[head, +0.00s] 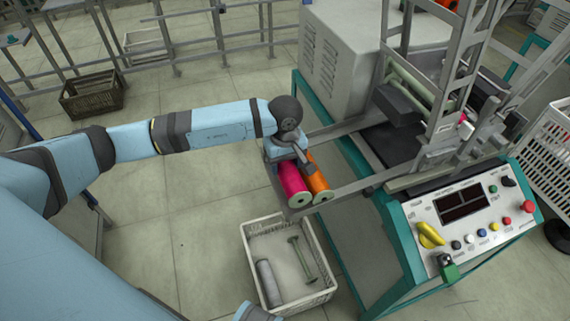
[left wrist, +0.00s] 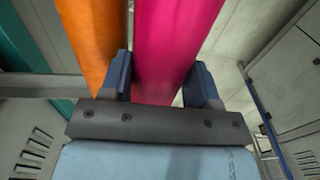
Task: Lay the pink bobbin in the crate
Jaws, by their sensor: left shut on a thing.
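The pink bobbin (head: 292,184) lies side by side with an orange bobbin (head: 317,181) at the end of the machine's rails, above the far edge of the crate. My left gripper (head: 285,159) is shut on the pink bobbin from above. In the left wrist view the fingers (left wrist: 161,82) stand on either side of the pink bobbin (left wrist: 172,45), one of them between it and the orange bobbin (left wrist: 90,35). The white crate (head: 282,262) is on the floor below. My right gripper does not show.
The crate holds a grey cylinder (head: 268,284) and an empty greenish spool (head: 302,259), with some bare floor between them. The winding machine's control panel (head: 465,215) stands to the right. A dark crate (head: 92,97) sits at the back left; the floor at left is clear.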

